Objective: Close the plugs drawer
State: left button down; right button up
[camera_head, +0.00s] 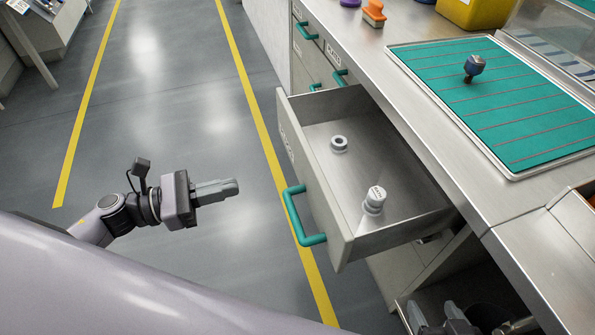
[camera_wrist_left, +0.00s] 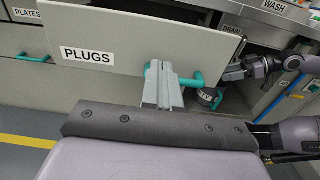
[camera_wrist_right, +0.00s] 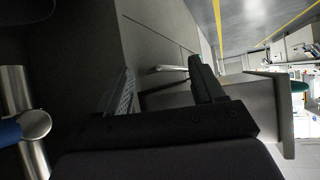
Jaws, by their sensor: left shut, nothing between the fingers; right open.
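The plugs drawer (camera_head: 318,190) is pulled out from the counter. Its pale front with the PLUGS label (camera_wrist_left: 88,54) and teal handle (camera_head: 296,217) faces left in the head view. Two grey plugs (camera_head: 339,143) (camera_head: 374,198) stand inside. My left gripper (camera_head: 237,187) is shut and empty, apart from the drawer front on its outer side. In the left wrist view its fingers (camera_wrist_left: 160,72) overlap the handle; contact cannot be told there. My right gripper (camera_head: 437,316) is open below the counter edge, near the drawer's near side; its fingers also show in the right wrist view (camera_wrist_right: 165,85).
The steel counter (camera_head: 425,125) holds a green mat (camera_head: 510,112) with a dark blue-topped part (camera_head: 473,68). Other closed drawers with teal handles (camera_head: 307,31) lie beyond the open one. The floor (camera_head: 150,110) left of the drawer is clear.

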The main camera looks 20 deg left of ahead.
aim_at(308, 168)
pick_arm(q)
jog(key=x, duration=1.2)
jog(key=shift+p, duration=0.35)
jog(key=shift+w+d, duration=0.4)
jog(key=shift+d, duration=0.05)
pick_arm(e)
jog(key=shift+s+d+f, duration=0.2)
jog(key=shift+s+f, duration=0.1)
jog(key=shift+s, duration=0.2)
pick_arm(q)
jog(key=shift+d, duration=0.1)
pick_arm(e)
jog(key=shift+w, duration=0.1)
